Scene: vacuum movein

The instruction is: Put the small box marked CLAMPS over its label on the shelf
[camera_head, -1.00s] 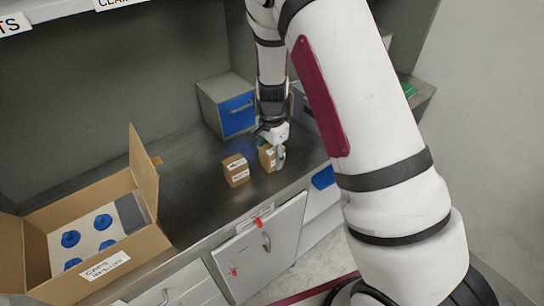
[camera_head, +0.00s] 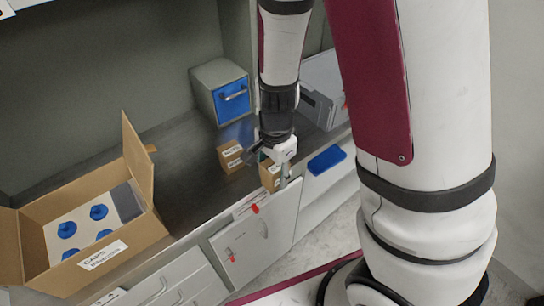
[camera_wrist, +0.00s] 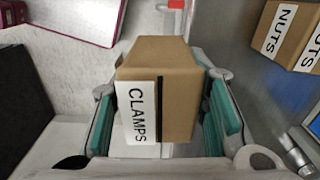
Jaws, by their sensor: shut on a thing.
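The small brown box marked CLAMPS (camera_wrist: 165,85) is between the green-padded fingers of my gripper (camera_wrist: 170,125) in the wrist view, its white label facing the camera. In the head view the same box (camera_head: 269,175) shows in my gripper (camera_head: 275,170) near the counter's front edge, partly hidden by the fingers. My gripper is shut on it. A strip of the shelf with label ends (camera_head: 8,8) shows at the top left of the head view; the CLAMPS label there is out of view now.
A second small box marked NUTS (camera_head: 231,157) stands on the counter (camera_head: 185,180), left of my gripper; it also shows in the wrist view (camera_wrist: 285,35). An open carton (camera_head: 100,262) stands at left. A blue-fronted drawer unit (camera_head: 232,98) stands behind.

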